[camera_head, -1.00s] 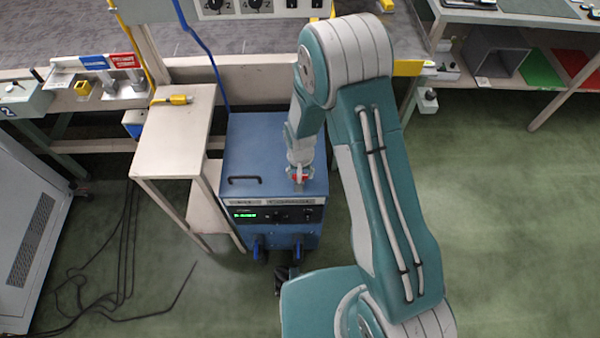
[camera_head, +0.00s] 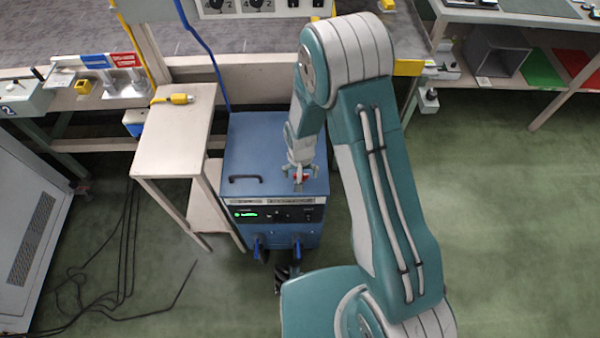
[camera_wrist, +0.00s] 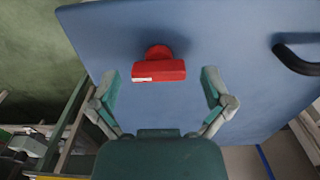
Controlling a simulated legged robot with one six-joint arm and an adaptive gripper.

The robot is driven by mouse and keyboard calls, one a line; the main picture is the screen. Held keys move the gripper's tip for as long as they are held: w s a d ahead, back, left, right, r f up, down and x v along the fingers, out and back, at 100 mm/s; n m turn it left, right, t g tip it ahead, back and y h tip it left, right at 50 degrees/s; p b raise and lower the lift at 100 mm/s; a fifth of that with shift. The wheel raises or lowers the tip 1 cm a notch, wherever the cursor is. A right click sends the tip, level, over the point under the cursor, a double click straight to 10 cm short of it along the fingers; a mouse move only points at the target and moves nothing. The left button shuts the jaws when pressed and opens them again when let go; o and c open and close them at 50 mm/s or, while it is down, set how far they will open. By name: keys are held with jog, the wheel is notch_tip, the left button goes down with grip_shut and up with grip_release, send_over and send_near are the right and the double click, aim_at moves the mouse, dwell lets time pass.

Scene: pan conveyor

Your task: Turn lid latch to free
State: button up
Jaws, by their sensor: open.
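The lid latch (camera_wrist: 159,68) is a red handle with a small white mark, fixed on the blue lid (camera_wrist: 215,110). In the wrist view my gripper (camera_wrist: 160,92) is open, with one finger on each side of the latch and a visible gap to both. The latch lies just beyond the fingertips, its bar running across the picture. In the head view my gripper (camera_head: 300,178) is over the front right part of the blue cabinet's top (camera_head: 262,150), and only a bit of red shows there.
A black lid handle (camera_head: 245,178) lies left of my gripper. A pale side table (camera_head: 175,140) with a yellow connector (camera_head: 172,99) stands left of the cabinet. Black cables (camera_head: 120,260) lie on the green floor. The floor to the right is clear.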

notch_tip(320, 180, up, 12)
dwell(0.5)
jog(key=shift+a+f, duration=0.1)
jog(key=s+d+r+t, duration=0.1)
jog(key=s+d+r, duration=0.2)
jog(key=r, duration=0.6)
jog(key=s+d+r+t, duration=0.2)
jog(key=d+r, duration=0.2)
jog(key=r, duration=0.5)
jog(key=s+d+r+t, duration=0.1)
jog(key=s+d+r, duration=0.2)
jog(key=s, duration=0.4)
jog(key=s+d+r+t, duration=0.1)
jog(key=s+d+r, duration=0.2)
jog(key=s+r, duration=0.3)
jog(key=shift+s+n+t, duration=0.3)
jog(key=shift+s, duration=0.2)
